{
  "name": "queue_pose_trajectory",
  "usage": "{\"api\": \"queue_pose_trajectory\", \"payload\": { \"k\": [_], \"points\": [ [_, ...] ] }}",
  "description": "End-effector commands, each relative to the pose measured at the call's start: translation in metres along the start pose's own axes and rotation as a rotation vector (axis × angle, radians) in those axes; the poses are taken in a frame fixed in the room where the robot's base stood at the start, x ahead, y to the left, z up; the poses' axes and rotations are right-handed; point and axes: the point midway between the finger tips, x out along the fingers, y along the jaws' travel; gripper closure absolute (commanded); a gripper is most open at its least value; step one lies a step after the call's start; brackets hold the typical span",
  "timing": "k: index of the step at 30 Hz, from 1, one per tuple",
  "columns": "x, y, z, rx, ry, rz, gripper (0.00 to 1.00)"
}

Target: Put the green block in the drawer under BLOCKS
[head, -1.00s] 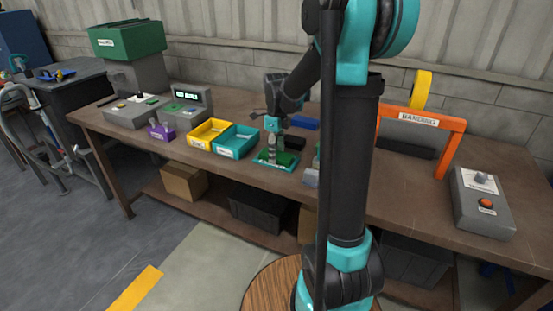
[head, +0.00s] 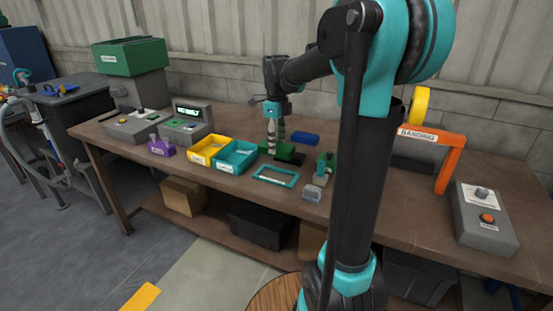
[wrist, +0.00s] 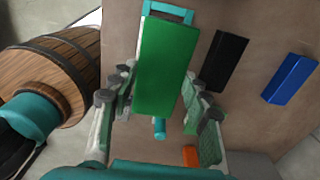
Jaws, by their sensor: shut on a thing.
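The green block (wrist: 166,68) is between the fingers of my gripper (wrist: 160,92), which is shut on it. In the head view the gripper (head: 276,146) holds the green block (head: 291,152) above the wooden bench, behind an empty teal frame (head: 276,182). The frame also shows partly behind the block in the wrist view (wrist: 180,15). I cannot make out a drawer or a label reading BLOCKS in either view.
A black block (wrist: 224,60) and a blue block (wrist: 290,78) lie beside the held block. Yellow (head: 208,152) and teal (head: 235,158) bins stand left of the gripper. An orange BANDING frame (head: 450,160) and grey button box (head: 482,220) are at right.

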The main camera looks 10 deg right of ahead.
Motion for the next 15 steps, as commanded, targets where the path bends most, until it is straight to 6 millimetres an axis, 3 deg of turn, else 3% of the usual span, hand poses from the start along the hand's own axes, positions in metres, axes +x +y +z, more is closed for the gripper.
{"api": "queue_pose_trajectory", "payload": {
  "k": [6,15],
  "points": [
    [-0.052,0.0,0.0,0.0,0.0,0.0,1.0],
    [-0.091,0.0,0.0,0.0,0.0,0.0,1.0]
  ]
}}
